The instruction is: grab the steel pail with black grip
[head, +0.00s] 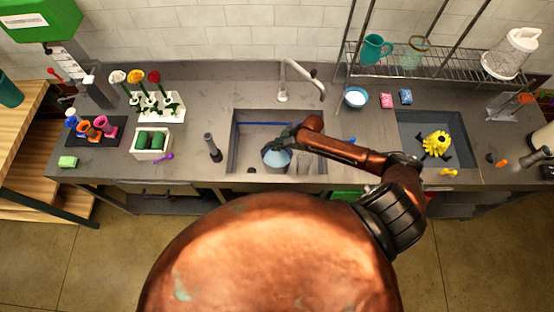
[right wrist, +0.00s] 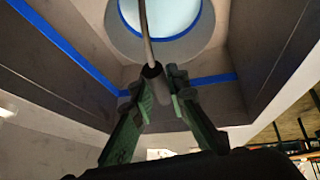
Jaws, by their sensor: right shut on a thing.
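The steel pail (head: 277,160) is in the left sink basin, partly hidden by my right arm. In the right wrist view the pail (right wrist: 207,45) shows a round opening with a blue line inside and a pale blue surface. Its thin bail rises to a black grip (right wrist: 151,76). My right gripper (right wrist: 158,92), also over the basin in the head view (head: 280,143), is shut on that black grip. I cannot tell whether the pail rests on the basin floor. My left gripper is not in view.
The left basin (head: 237,130) has a blue line round its wall and a faucet (head: 283,95) behind it. The right basin (head: 405,128) holds a yellow spiky thing (head: 436,144). A white planter (head: 140,148) stands left.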

